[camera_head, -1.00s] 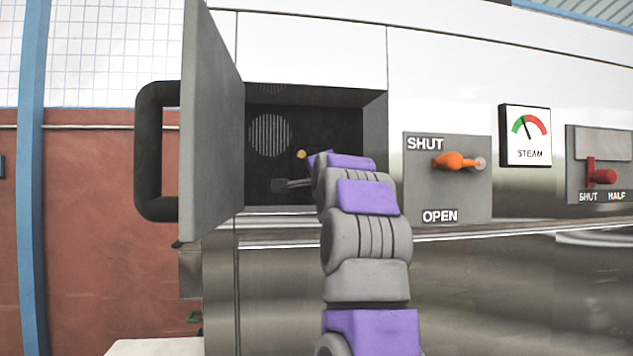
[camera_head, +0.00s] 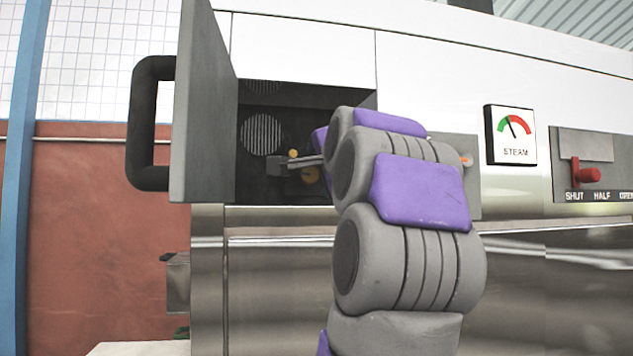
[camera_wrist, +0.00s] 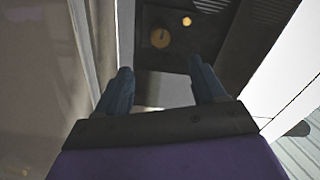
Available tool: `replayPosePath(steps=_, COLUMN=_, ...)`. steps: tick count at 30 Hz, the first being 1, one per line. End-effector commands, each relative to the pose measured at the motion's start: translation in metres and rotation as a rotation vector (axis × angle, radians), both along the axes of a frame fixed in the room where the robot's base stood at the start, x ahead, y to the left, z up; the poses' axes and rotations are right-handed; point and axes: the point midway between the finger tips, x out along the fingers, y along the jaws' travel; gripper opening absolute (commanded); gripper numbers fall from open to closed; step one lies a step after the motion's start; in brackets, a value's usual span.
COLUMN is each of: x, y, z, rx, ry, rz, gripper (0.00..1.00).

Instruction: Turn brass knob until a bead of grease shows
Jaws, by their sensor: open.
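A round brass knob (camera_head: 309,174) sits inside the dark recess of the steel machine, partly hidden behind my gripper. A smaller yellow-gold round piece (camera_head: 293,153) is just above it; I cannot tell whether it is grease or a fitting. In the wrist view, the brass knob (camera_wrist: 160,38) with a dark mark on its face lies beyond my fingertips, and the small round piece (camera_wrist: 186,21) is up and right of it. My gripper (camera_wrist: 160,68) is open and empty, with the knob ahead between its fingers. In the head view, my gripper (camera_head: 278,165) is at the recess.
A grey hatch door (camera_head: 205,110) with a black handle (camera_head: 146,120) stands open left of the recess. A round vent grille (camera_head: 261,134) is at the recess back. A steam gauge (camera_head: 511,136) and a red lever (camera_head: 586,175) are at right.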

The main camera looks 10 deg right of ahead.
Motion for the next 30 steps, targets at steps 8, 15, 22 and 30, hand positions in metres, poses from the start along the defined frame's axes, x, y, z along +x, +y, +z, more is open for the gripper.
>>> replayPosePath(steps=8, x=-0.020, y=0.000, z=-0.001, rx=0.000, ry=0.004, rz=0.000, gripper=0.69)
replayPosePath(steps=15, x=-0.021, y=0.000, z=-0.001, rx=-0.001, ry=0.004, rz=0.000, gripper=0.69)
replayPosePath(steps=22, x=-0.021, y=0.000, z=-0.001, rx=-0.001, ry=0.004, rz=0.000, gripper=0.69)
replayPosePath(steps=30, x=-0.005, y=0.004, z=-0.027, rx=-0.084, ry=0.096, rz=0.015, gripper=0.69)
